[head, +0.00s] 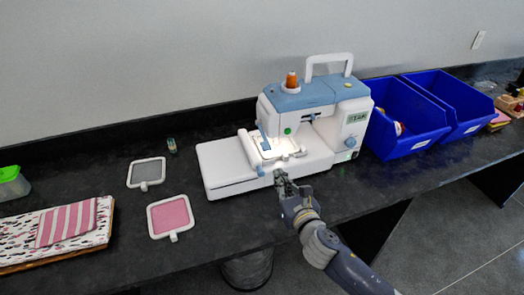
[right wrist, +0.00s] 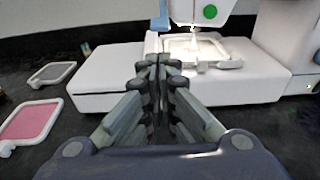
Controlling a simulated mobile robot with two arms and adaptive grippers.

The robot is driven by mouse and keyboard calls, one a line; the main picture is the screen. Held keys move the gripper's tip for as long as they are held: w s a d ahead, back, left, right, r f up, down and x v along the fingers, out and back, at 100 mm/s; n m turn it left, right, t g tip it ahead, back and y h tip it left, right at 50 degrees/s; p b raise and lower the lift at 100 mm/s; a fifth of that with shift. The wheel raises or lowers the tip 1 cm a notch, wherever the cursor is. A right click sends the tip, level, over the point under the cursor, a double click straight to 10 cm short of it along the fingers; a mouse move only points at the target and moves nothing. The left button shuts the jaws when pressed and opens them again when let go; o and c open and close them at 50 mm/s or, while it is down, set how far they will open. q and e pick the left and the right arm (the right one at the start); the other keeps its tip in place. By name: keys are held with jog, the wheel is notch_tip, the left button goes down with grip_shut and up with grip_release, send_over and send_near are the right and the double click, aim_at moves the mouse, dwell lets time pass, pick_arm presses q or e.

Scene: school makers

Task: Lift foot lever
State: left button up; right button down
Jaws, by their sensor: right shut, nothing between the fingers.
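A white sewing machine (head: 322,112) with a light blue top stands on the dark table. Its needle area is lit, and a small embroidery hoop (right wrist: 190,50) lies under the needle. The foot lever itself is too small to make out with certainty. My right gripper (head: 281,178) is shut and empty, just in front of the machine's white bed (head: 215,172). In the right wrist view, the closed fingers (right wrist: 158,68) point toward the bed and hoop, left of the needle. I cannot tell whether they touch the machine. My left gripper is not in view.
A grey hoop (head: 147,172) and a pink hoop (head: 170,215) lie left of the machine. Folded fabric (head: 70,222) and a green container (head: 12,185) are farther left. Blue bins (head: 405,120) stand close on the machine's right. A small thread spool (head: 172,145) stands behind the hoops.

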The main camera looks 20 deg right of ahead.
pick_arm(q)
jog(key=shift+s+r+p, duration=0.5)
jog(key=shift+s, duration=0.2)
pick_arm(e)
jog(key=w+f, duration=0.1)
jog(key=w, duration=0.8)
jog(key=shift+w+a, duration=0.2)
jog(key=shift+w, duration=0.1)
